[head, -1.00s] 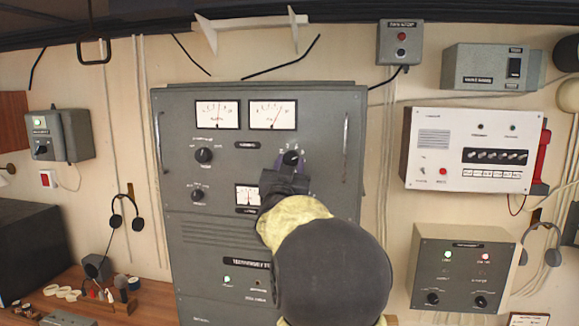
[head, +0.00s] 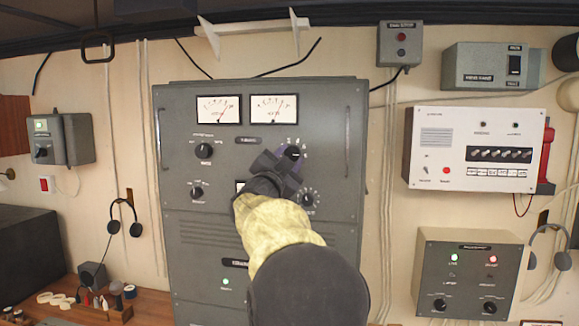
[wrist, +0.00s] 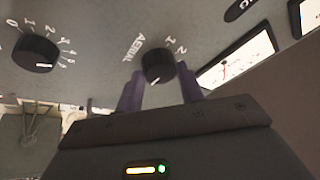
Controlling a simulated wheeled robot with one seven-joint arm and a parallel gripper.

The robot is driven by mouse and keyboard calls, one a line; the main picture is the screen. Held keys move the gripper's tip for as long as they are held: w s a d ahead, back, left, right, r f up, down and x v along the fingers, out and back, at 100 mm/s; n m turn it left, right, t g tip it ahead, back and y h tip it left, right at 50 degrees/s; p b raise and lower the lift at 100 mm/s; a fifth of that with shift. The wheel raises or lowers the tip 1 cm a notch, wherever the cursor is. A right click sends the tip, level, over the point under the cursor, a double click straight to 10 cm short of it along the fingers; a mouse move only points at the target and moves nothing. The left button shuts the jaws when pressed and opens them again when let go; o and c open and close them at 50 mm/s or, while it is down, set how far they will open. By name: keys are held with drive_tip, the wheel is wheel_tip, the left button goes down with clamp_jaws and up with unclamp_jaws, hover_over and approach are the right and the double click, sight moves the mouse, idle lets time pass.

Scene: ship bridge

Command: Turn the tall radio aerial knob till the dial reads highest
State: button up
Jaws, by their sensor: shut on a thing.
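The aerial knob (head: 293,152) is a round black knob on the grey radio cabinet (head: 340,230), below the right upper meter (head: 273,109). In the wrist view the knob (wrist: 157,64) has the word AERIAL and numbers beside it. Its white mark shows low on its face. My gripper (head: 287,157) is shut on the knob, with a purple finger on either side in the wrist view (wrist: 159,82). The left upper meter (head: 218,109) has its needle leaning right. The right meter's needle looks near the middle.
A numbered knob (head: 309,198) sits below right of my gripper; it also shows in the wrist view (wrist: 36,52). Two more knobs (head: 204,150) (head: 197,192) are at left. A cabinet handle (head: 348,140) stands to the right.

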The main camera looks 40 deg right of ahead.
drive_tip(key=shift+a+m+g, duration=0.1)
drive_tip(key=shift+m+g, duration=0.3)
drive_tip(key=shift+m, duration=0.5)
drive_tip(key=o, duration=1)
drive_tip(key=b+v, duration=0.8)
drive_tip(key=v, duration=0.9)
drive_tip(key=shift+a+f, duration=0.15)
drive_tip(key=shift+f, duration=0.05)
drive_tip(key=shift+w, duration=0.1)
